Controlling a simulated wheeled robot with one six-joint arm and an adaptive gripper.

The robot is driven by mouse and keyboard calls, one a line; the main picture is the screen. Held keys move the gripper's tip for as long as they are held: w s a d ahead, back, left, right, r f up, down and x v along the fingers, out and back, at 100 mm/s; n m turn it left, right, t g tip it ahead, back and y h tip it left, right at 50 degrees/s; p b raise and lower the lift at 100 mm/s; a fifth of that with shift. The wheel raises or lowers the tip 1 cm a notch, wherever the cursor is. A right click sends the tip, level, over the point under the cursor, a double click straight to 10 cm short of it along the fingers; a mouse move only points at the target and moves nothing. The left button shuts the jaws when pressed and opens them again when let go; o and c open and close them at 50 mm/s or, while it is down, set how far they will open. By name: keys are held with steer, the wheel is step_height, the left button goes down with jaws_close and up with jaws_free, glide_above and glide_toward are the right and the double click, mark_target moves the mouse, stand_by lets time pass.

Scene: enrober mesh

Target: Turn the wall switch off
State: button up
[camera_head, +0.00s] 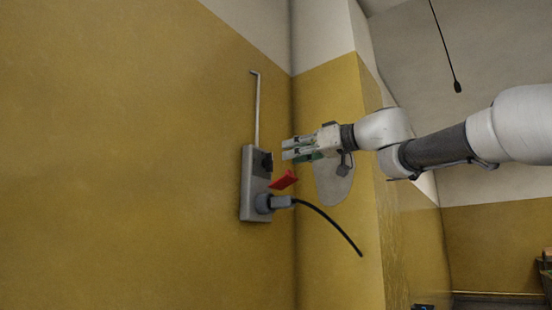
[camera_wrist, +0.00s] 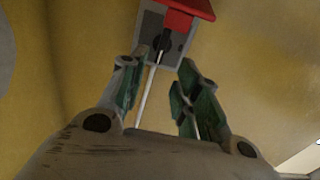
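The wall switch is a grey box (camera_head: 246,185) on the yellow wall, with a dark knob (camera_head: 266,161) on its upper part. A red flap (camera_head: 284,180) sticks out below the knob. A grey plug (camera_head: 272,203) with a black cable sits in the lower part. My gripper (camera_head: 284,149) is just right of and slightly above the knob, pointing at the box. In the wrist view the box (camera_wrist: 149,22), the dark knob (camera_wrist: 162,41) and the red flap (camera_wrist: 190,10) lie beyond the fingertips. My gripper (camera_wrist: 162,62) is open and empty there; contact with the knob is not clear.
A thin conduit (camera_head: 257,110) runs up the wall from the box. The black cable (camera_head: 335,226) hangs out to the lower right. A wall corner and pillar (camera_head: 340,250) stand right behind my gripper. The wall left of the box is clear.

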mark_target(272, 157)
steer(key=x, duration=0.7)
steer(key=shift+w+a, duration=0.2)
steer(key=shift+a, duration=0.05)
steer(key=shift+c, duration=0.2)
steer(key=c, duration=0.6)
